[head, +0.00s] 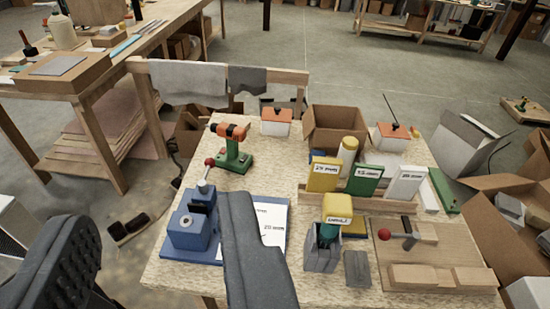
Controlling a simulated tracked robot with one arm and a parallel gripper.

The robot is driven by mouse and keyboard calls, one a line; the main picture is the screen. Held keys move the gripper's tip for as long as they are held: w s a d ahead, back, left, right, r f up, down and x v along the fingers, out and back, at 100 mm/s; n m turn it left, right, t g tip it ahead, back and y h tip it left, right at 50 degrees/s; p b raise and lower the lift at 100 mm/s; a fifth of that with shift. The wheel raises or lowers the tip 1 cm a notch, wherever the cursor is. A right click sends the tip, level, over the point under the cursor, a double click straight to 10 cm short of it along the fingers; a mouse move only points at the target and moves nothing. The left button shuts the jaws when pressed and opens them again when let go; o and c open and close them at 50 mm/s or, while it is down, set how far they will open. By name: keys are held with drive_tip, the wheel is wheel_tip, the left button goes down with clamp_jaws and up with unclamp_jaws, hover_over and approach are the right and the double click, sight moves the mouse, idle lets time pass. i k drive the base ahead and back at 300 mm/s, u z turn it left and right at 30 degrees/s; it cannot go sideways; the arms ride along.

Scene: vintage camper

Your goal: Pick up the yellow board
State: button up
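The yellow board (324,174) has a white label and stands in a wooden rack (358,200) on the worktable. It is the leftmost of three labelled boards, beside a green board (365,180) and a white board (405,183). My gripper (157,205) shows as two dark grey fingers, a ribbed one at lower left and a smooth one at lower centre. The fingers are wide apart with nothing held between them. The yellow board is beyond and to the right of the right finger, apart from it. The rack hides the board's lower edge.
A yellow-topped item (338,203) rises from a grey holder (322,252) in front of the rack. A blue device (192,228) stands at left and an orange-green tool (233,150) behind it. An open cardboard box (336,125) is at the back. Boxes crowd the right floor.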

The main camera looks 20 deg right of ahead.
sight(324, 173)
drive_tip(key=i, duration=1.3)
drive_tip(key=z, duration=0.6)
